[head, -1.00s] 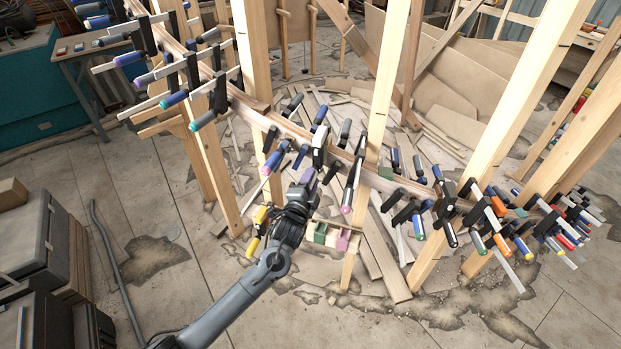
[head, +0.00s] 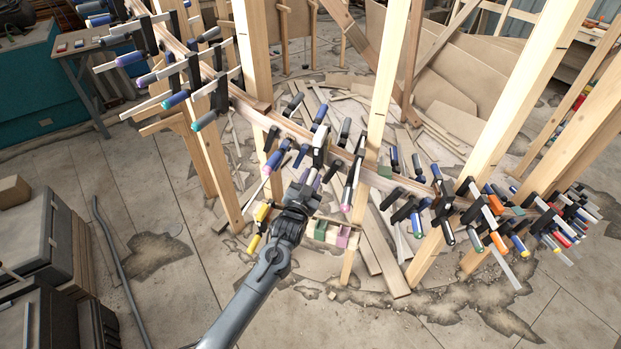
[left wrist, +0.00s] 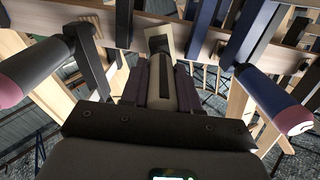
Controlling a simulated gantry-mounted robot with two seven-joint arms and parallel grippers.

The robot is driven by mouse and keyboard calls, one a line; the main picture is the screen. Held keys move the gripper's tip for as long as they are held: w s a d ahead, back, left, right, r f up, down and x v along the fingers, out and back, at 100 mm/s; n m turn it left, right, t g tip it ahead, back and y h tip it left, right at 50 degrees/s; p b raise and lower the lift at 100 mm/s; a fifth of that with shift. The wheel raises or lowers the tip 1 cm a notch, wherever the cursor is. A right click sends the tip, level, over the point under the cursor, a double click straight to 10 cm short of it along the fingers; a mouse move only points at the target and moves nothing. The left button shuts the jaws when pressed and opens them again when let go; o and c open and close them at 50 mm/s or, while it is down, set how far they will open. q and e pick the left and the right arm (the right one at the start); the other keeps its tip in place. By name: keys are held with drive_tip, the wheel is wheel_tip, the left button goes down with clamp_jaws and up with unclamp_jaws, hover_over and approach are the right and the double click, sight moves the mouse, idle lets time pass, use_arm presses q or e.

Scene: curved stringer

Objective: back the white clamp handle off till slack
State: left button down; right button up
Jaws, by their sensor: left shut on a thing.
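The white clamp handle (left wrist: 160,85) is in the middle of the left wrist view, pointing back towards my palm. My left gripper (left wrist: 161,78) has its dark purple fingers on either side of this handle, shut on it. The handle's near end is hidden behind the gripper body. In the head view my left gripper (head: 309,177) is at the lower side of the curved stringer (head: 283,122), left of the middle post. The handle is mostly hidden there by the fingers. My right gripper does not show.
Neighbouring clamps stand close on both sides: one with a black, pink-ended handle (left wrist: 35,72) at left, one with a blue, pink-ended handle (left wrist: 272,98) at right. A wooden post (head: 388,85) rises right of the gripper.

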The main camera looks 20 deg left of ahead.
use_arm(q)
drive_tip(key=shift+n, duration=0.8)
drive_tip(key=c, duration=0.8)
unclamp_jaws()
drive_tip(key=shift+s, duration=0.15)
drive_tip(key=shift+s, duration=0.25)
drive_tip(key=s, duration=1)
drive_tip(key=shift+d+p, duration=0.25)
drive_tip(key=shift+p, duration=0.1)
